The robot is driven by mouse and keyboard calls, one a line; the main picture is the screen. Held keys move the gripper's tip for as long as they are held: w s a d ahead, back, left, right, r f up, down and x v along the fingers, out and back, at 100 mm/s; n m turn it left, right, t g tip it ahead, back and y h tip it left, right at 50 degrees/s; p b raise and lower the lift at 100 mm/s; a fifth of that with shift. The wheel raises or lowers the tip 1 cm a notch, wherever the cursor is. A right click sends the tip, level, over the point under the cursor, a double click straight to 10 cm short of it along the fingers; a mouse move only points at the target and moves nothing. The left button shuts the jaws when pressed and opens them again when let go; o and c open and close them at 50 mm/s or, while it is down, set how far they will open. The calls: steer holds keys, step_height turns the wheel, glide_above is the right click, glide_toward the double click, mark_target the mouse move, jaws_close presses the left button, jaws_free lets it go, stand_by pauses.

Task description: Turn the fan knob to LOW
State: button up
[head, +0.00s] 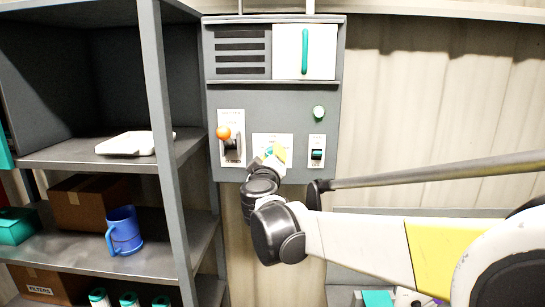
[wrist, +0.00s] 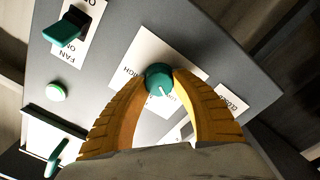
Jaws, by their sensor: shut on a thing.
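The fan knob (wrist: 158,76) is a round teal knob on a white label plate (wrist: 150,48) of the grey panel. Its white mark points down and slightly right in the wrist view, toward partly hidden lettering. Lettering that seems to end in "IGH" shows left of the knob. My gripper (wrist: 160,82) has its two yellow fingers closed around the knob, one on each side. In the head view my gripper (head: 277,154) is at the plate, and the knob is mostly hidden there.
On the grey panel (head: 262,103), an orange-balled lever (head: 223,133) is left of my gripper. A rocker switch (head: 316,154) and pale green lamp (head: 319,112) are to its right. A green handle (head: 305,51) is above. Grey shelving (head: 165,120) stands close on the left.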

steer(key=o, duration=1.2)
steer(key=s, duration=1.2)
steer(key=shift+a+f, duration=0.15)
steer(key=shift+a, duration=0.1)
